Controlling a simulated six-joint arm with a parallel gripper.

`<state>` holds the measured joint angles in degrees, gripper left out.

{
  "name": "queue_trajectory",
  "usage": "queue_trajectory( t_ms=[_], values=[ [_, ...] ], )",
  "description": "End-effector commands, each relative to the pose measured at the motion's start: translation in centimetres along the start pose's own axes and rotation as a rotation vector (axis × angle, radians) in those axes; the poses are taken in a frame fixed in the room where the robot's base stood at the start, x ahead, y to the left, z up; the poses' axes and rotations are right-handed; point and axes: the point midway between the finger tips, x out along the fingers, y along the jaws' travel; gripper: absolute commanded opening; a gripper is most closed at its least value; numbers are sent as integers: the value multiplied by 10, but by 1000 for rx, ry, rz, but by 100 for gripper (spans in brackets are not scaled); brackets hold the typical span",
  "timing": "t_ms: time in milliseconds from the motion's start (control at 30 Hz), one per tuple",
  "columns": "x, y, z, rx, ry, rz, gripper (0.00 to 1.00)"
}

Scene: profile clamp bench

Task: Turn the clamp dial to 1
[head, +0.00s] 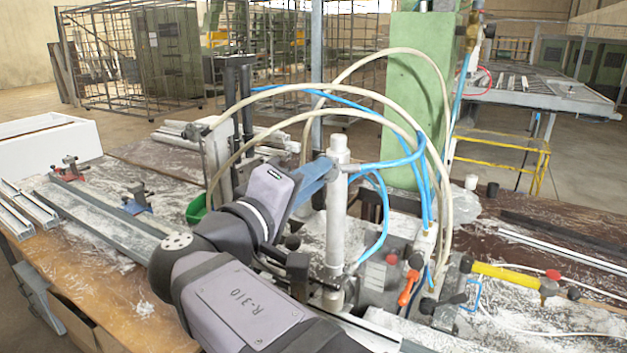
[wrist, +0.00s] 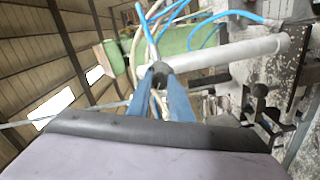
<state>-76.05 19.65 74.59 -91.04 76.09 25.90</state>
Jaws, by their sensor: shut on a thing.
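My gripper (head: 325,168), with blue fingers, reaches up to the upper part of an upright silver post (head: 337,225) in the head view. In the wrist view, the fingertips of my gripper (wrist: 160,80) are closed on a small dark round knob (wrist: 160,68) beside the silver post (wrist: 225,52). This knob seems to be the clamp dial. No numbers or pointer can be read on it, so its setting cannot be told. In the head view the knob is not clearly seen.
Blue hoses (head: 385,162) and beige hoses (head: 400,55) loop close around the post. A green column (head: 415,100) stands behind. An orange-handled valve (head: 410,285) and a yellow bar (head: 505,275) are at right. Metal profiles (head: 95,215) lie on the bench at left.

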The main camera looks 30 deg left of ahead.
Motion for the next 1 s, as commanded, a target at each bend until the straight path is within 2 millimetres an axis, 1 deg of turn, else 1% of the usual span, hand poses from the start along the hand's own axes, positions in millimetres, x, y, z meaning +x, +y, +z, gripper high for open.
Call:
queue_trajectory(
  t_ms=[233, 633, 667, 700, 733, 1000],
  values=[
    [0, 0, 0, -57, 1, 0, 0],
    [0, 0, 0, -65, 1, 1, 0],
    [0, 0, 0, -65, 1, 1, 22],
    [0, 0, 0, -65, 1, 1, 31],
    [0, 0, 0, -65, 1, 1, 38],
    [0, 0, 0, -64, 1, 0, 38]
  ],
)
